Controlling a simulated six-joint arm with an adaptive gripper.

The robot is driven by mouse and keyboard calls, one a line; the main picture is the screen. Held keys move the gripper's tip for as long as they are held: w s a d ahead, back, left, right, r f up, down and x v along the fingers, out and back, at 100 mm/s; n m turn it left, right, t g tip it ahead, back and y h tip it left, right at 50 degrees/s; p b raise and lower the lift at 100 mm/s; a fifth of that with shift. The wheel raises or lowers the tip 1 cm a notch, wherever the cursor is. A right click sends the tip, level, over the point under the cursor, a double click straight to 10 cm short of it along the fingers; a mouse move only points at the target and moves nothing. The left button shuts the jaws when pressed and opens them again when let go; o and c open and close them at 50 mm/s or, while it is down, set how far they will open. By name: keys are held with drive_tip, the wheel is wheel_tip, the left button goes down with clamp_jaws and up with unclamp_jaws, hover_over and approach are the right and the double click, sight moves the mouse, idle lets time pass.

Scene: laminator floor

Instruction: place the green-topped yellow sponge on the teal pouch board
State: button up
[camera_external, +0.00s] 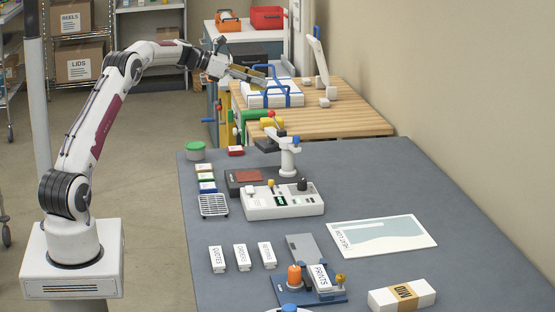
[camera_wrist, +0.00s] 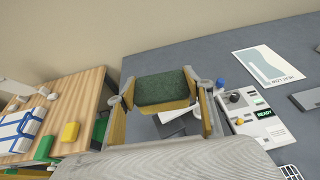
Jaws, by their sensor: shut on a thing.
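In the wrist view, the green-topped yellow sponge (camera_wrist: 166,90) is held between the two fingers of my gripper (camera_wrist: 165,98), dark green face showing and yellow edge below it. In the external view, my gripper (camera_external: 250,76) is raised at the back, near the wooden bench; the sponge is hard to separate from the fingers there. The teal pouch board (camera_external: 384,237) is a white sheet with a teal shape, lying flat on the grey table, far to the right and front of my gripper. It also shows in the wrist view (camera_wrist: 268,65). Its surface is bare.
A white control unit (camera_external: 283,201) and a white stand (camera_external: 287,158) are on the grey table between gripper and board. A white box with blue straps (camera_external: 272,97) sits on the wooden bench (camera_external: 345,118). A white-and-tan block (camera_external: 402,295) lies in front of the board. The wall borders the right.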

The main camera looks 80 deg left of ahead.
drive_tip(key=w+d+m+h, duration=0.1)
drive_tip(key=w+d, duration=0.9)
drive_tip(key=d, duration=0.2)
drive_tip(key=m+g+h, duration=0.1)
drive_tip(key=m+h, duration=0.2)
hover_over(358, 232)
wheel_tip(358, 232, down, 17)
drive_tip(key=shift+f, duration=0.8)
drive_tip(key=shift+f, duration=3.15)
drive_tip(key=shift+f, duration=1.85)
